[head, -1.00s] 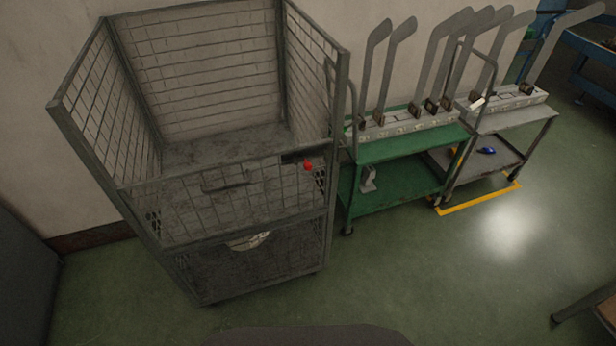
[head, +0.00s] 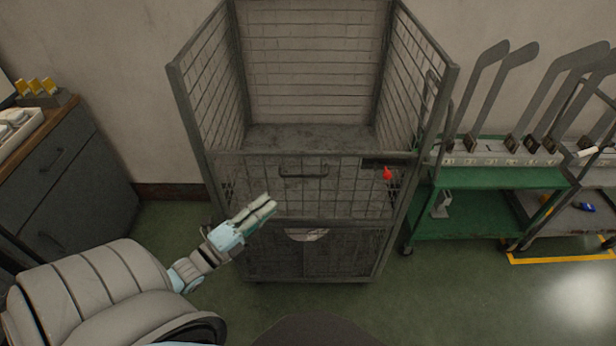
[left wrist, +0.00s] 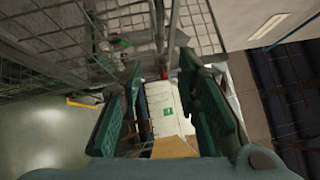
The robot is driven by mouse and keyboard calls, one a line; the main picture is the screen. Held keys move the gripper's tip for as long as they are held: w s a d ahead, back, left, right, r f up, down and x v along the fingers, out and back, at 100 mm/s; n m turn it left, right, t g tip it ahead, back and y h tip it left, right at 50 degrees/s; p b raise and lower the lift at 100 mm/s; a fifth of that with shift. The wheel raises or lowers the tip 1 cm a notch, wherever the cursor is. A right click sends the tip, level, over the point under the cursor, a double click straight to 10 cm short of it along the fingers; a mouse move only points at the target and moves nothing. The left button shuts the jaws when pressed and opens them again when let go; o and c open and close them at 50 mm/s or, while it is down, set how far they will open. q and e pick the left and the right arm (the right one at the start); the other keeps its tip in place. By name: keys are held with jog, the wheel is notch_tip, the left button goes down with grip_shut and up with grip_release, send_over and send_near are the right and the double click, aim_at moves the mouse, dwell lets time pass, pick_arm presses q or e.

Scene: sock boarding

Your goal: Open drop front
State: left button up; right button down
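The wire-mesh cage cart (head: 190,118) stands against the wall in the head view. Its drop front (head: 325,200) is a mesh panel standing upright and closed across the cart's front. A dark handle (head: 304,172) sits at the panel's upper middle, and a red latch (head: 387,173) is near its upper right corner. My left gripper (head: 262,210) is in front of the panel's lower left part, left of and below the handle. In the left wrist view its two green-padded fingers (left wrist: 168,112) are apart with nothing held between them. My right gripper is out of view.
A green trolley (head: 490,178) with upright grey sock boards stands right of the cart, with a grey trolley (head: 570,220) beyond it. A grey drawer cabinet (head: 60,170) is at the left. The green floor (head: 440,300) before the cart is open.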

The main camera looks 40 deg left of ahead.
aim_at(306, 175)
pick_arm(q)
jog(key=w+b, duration=0.1)
jog(key=w, duration=0.3)
jog(key=w+d+r+b, duration=0.1)
jog(key=w, duration=0.4)
jog(key=w+d+r+b, duration=0.1)
jog(key=w, duration=0.3)
jog(key=shift+w+b, duration=0.35)
jog(key=shift+w, duration=0.05)
grip_shut()
